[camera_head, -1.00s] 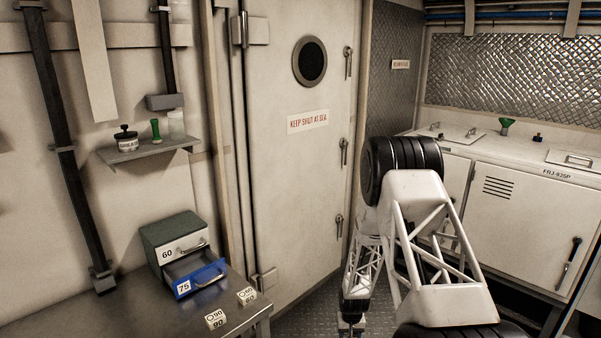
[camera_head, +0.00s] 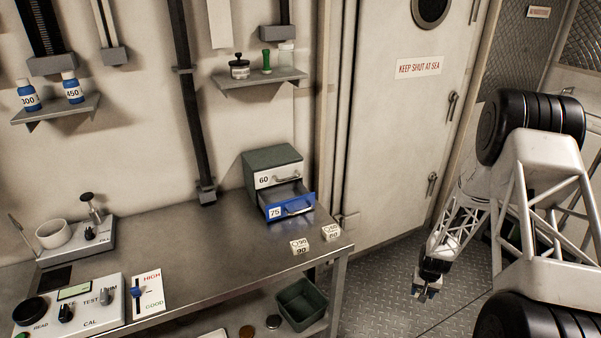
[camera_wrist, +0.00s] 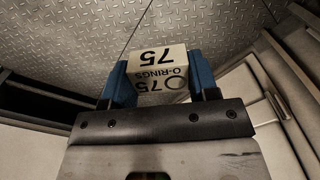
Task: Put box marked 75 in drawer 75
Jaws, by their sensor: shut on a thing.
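The box marked 75 (camera_wrist: 158,68), a pale box also lettered O-RINGS, is between the two blue fingers of my gripper (camera_wrist: 160,82) in the wrist view. My gripper is shut on it. In the head view my gripper (camera_head: 425,292) hangs low over the floor, to the right of the bench, and the box is too small there to make out. Drawer 75 (camera_head: 288,207) is the blue lower drawer of a small green cabinet (camera_head: 272,160) on the bench. It stands pulled out. The drawer marked 60 (camera_head: 277,177) above it is shut.
Two small boxes, marked 90 (camera_head: 300,247) and apparently 60 (camera_head: 331,232), sit at the bench's right end in front of the cabinet. A wall shelf (camera_head: 258,80) hangs above. A green bin (camera_head: 301,303) sits below the bench.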

